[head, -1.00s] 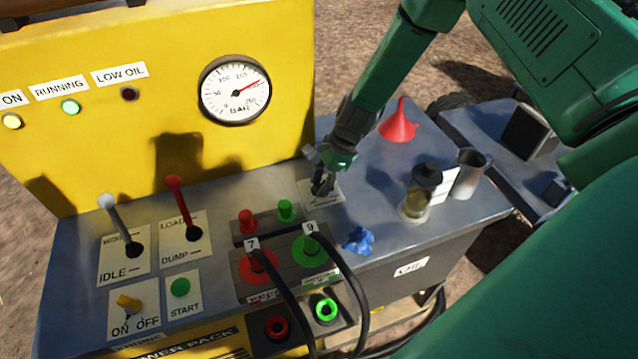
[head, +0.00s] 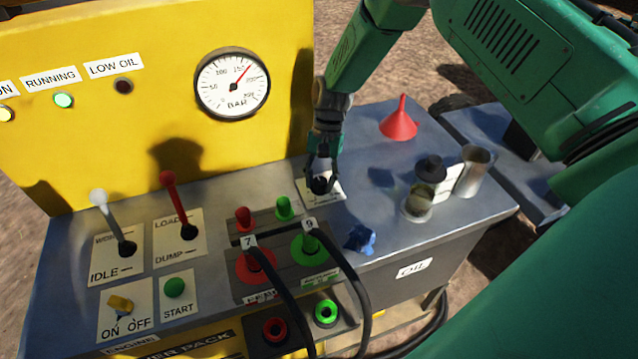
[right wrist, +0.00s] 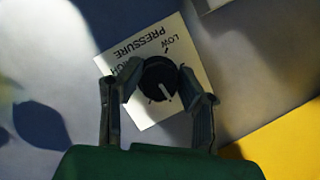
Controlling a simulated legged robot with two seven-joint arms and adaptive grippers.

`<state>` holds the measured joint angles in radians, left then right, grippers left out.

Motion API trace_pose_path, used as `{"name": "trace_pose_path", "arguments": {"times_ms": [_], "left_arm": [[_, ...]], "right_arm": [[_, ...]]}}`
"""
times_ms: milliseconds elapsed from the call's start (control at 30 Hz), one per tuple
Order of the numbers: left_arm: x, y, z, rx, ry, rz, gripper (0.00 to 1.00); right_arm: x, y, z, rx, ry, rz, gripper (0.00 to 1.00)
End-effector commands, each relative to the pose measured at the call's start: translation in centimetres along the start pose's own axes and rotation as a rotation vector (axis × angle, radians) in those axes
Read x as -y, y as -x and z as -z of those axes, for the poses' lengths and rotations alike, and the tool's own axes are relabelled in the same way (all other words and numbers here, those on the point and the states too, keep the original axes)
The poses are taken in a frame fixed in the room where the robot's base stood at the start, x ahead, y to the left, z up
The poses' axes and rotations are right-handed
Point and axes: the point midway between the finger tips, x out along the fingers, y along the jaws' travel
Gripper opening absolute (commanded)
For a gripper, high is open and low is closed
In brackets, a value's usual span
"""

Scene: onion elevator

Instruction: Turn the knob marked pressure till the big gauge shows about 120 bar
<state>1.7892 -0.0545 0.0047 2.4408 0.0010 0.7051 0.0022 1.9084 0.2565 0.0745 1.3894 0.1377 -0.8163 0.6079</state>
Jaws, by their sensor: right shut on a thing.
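The black pressure knob (right wrist: 158,76) sits on a white plate (right wrist: 187,50) marked PRESSURE and LOW in the right wrist view. A light pointer line shows on the knob. My right gripper (right wrist: 162,90) has one finger on each side of the knob and is shut on it. In the head view my right gripper (head: 321,178) comes down on the knob from above, hiding part of it. The big gauge (head: 232,84), marked BAR, is on the yellow panel. Its needle points up and right, between the 150 and 200 marks. My left gripper is out of view.
A red lever (head: 174,205), a grey lever (head: 112,225) and hose couplings (head: 311,245) stand left of the knob.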

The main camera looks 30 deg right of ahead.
Motion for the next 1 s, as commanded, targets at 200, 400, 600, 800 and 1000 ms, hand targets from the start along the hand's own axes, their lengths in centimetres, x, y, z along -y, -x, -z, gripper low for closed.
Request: {"name": "trace_pose_path", "arguments": {"times_ms": [200,400,600,800,1000], "left_arm": [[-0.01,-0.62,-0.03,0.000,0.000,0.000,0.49],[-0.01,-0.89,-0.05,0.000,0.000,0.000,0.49],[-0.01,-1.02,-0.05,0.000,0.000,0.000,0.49],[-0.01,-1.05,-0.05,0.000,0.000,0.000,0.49],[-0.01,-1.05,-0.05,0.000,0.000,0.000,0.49]], "right_arm": [[0.31,0.31,0.38,-0.014,0.154,-0.056,0.02],[0.31,0.36,0.35,-0.014,0.252,-0.097,0.02],[0.35,0.41,0.33,-0.014,0.307,-0.119,0.02],[0.36,0.46,0.35,-0.015,0.327,-0.126,0.02],[0.38,0.48,0.35,-0.015,0.328,-0.126,0.02]]}}
